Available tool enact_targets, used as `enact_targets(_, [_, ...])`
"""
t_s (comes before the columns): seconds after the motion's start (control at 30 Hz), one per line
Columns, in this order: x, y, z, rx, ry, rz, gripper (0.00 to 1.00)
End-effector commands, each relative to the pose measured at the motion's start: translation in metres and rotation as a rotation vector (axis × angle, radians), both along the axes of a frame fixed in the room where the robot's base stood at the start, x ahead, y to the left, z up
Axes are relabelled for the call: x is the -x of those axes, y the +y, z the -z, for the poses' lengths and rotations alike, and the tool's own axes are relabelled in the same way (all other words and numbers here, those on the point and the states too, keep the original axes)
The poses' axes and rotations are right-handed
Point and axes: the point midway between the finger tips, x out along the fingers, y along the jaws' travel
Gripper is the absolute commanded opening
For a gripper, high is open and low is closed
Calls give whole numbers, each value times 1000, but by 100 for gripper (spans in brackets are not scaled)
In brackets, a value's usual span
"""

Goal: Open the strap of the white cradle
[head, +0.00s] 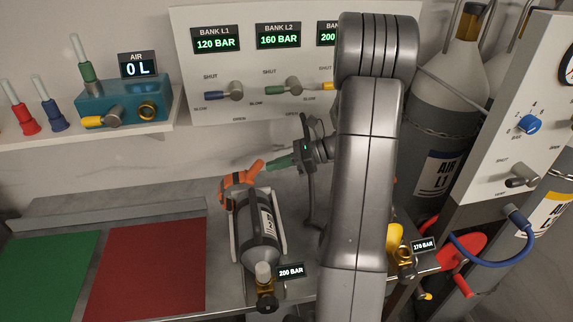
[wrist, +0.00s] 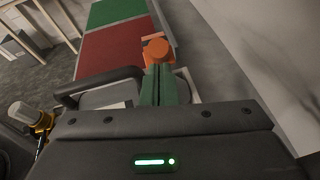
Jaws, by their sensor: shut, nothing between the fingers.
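The white cradle (head: 234,240) lies on the bench and holds a dark cylinder (head: 258,246) with a brass valve at its near end. An orange strap (head: 232,184) is at the cylinder's far end, with an orange lever part (head: 257,167) sticking out toward my gripper. My gripper (head: 268,164) has green fingers and is shut with nothing held. Its tips are at the orange lever part, touching it or very close. In the wrist view the shut fingers (wrist: 157,72) point at the orange part (wrist: 156,50). I cannot tell whether the strap is fastened.
A red mat (head: 150,265) and a green mat (head: 45,272) lie to the left. A display by the valve (head: 265,290) reads 200 BAR. My arm hides part of the bench to the right, where a yellow holder (head: 394,240) shows. A wall panel (head: 215,62) stands behind.

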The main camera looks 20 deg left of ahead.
Motion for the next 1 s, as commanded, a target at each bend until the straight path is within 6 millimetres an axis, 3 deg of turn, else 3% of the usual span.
enact_targets(0.57, [3,6,-9,30,-20,0,0])
enact_targets(0.77, [14,21,-26,119,-76,-5,0])
enact_targets(1.0, [33,52,-44,231,-141,-4,0])
